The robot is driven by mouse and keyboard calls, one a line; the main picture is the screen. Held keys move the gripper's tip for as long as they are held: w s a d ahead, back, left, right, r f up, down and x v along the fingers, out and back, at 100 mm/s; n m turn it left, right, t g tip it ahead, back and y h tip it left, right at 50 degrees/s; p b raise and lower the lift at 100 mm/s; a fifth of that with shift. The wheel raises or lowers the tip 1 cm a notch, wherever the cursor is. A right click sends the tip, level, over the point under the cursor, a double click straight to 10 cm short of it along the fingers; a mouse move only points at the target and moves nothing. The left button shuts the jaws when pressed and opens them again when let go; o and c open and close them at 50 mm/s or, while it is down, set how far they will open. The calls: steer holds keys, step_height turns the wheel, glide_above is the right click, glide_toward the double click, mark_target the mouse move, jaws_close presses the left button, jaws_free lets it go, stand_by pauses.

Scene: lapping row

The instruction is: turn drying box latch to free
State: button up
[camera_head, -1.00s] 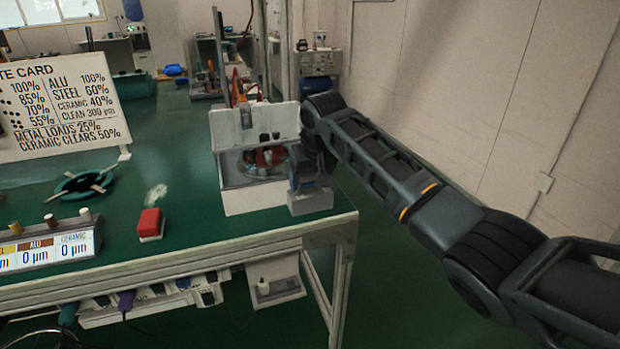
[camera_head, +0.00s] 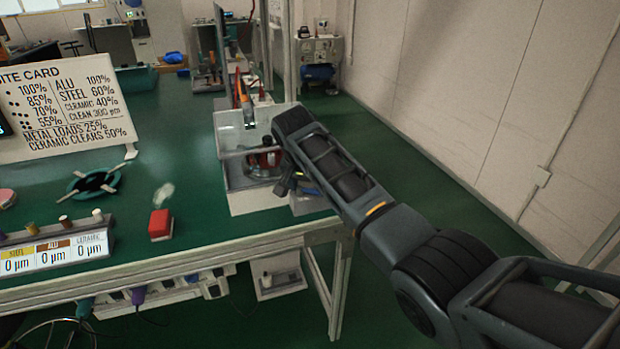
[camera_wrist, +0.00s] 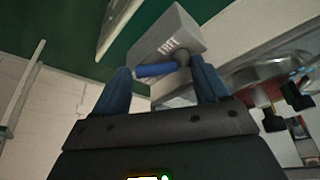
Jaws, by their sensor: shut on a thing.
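The drying box (camera_head: 232,140) stands at the right end of the green bench in the head view, pale and partly see-through, with red and dark parts inside. In the head view my arm hides much of the gripper (camera_head: 288,186) and the latch.
The wrist view shows a round metal dish (camera_wrist: 272,74) and dark knobs to the right. On the bench are a red block (camera_head: 160,225), a dark green ring (camera_head: 93,181) and a display strip (camera_head: 58,252). A card board (camera_head: 65,108) stands at left.

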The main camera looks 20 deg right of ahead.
steer(key=shift+s+a+m+g+h+b, duration=0.15)
steer(key=shift+m+g+h+b, duration=0.1)
steer(key=shift+m, duration=0.5)
steer(key=shift+a+m+g+h+b, duration=0.1)
steer(key=shift+a+m+g+h, duration=0.1)
steer(key=shift+m, duration=0.6)
steer(key=shift+s+a+m+g+h+b, duration=0.15)
steer(key=shift+m+h+b, duration=0.1)
steer(key=shift+m, duration=0.5)
steer(key=shift+w, duration=0.1)
steer(key=o, duration=1.1)
steer(key=shift+c, duration=0.2)
